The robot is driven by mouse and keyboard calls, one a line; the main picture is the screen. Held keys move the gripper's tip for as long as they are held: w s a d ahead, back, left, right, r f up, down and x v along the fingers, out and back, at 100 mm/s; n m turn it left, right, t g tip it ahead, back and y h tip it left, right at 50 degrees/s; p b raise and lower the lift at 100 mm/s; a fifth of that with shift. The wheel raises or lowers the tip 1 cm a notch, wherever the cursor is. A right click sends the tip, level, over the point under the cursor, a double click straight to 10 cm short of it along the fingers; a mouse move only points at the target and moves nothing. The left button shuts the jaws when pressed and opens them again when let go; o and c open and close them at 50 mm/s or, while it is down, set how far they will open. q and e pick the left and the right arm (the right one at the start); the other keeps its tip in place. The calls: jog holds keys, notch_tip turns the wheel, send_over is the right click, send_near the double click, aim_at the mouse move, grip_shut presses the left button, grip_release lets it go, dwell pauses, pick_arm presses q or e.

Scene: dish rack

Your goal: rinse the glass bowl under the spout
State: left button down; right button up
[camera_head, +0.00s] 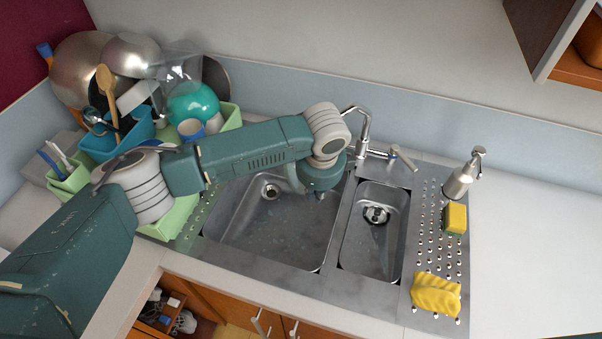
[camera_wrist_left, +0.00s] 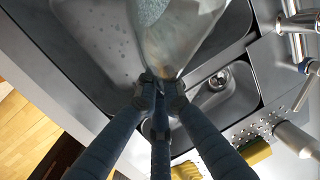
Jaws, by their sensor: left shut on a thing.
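In the left wrist view my left gripper (camera_wrist_left: 160,90) is shut on the rim of the clear glass bowl (camera_wrist_left: 178,35). The bowl extends past the fingertips over the sink and is cut off by the top edge. In the head view my left arm reaches over the large basin (camera_head: 270,235), and its wrist hides most of the gripper; I cannot make out the bowl there. The metal faucet with the spout (camera_head: 362,128) stands behind the sink, just right of my wrist. It also shows at the upper right of the left wrist view (camera_wrist_left: 298,22). My right gripper is not in view.
A small basin (camera_head: 376,230) lies right of the large one. A soap dispenser (camera_head: 462,178), a sponge (camera_head: 455,218) and a yellow cloth (camera_head: 436,294) stand on the right drainboard. A crowded dish rack (camera_head: 228,118) fills the left. The right counter (camera_head: 530,240) is clear.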

pick_arm(q)
jog(key=shift+d, duration=0.7)
jog(key=s+p, duration=0.1)
jog(key=s, duration=0.9)
jog(key=shift+d+p, duration=0.4)
jog(key=shift+w, duration=0.1)
jog(key=shift+s+d+r, duration=0.1)
jog(key=shift+s+r, duration=0.4)
jog(key=shift+s, duration=0.35)
jog(key=shift+s+d+r, duration=0.1)
jog(key=shift+s+r, duration=0.45)
jog(key=shift+s, duration=0.3)
jog(key=shift+s+d+r, duration=0.1)
jog(key=shift+s+r, duration=0.4)
jog(key=shift+s, duration=0.35)
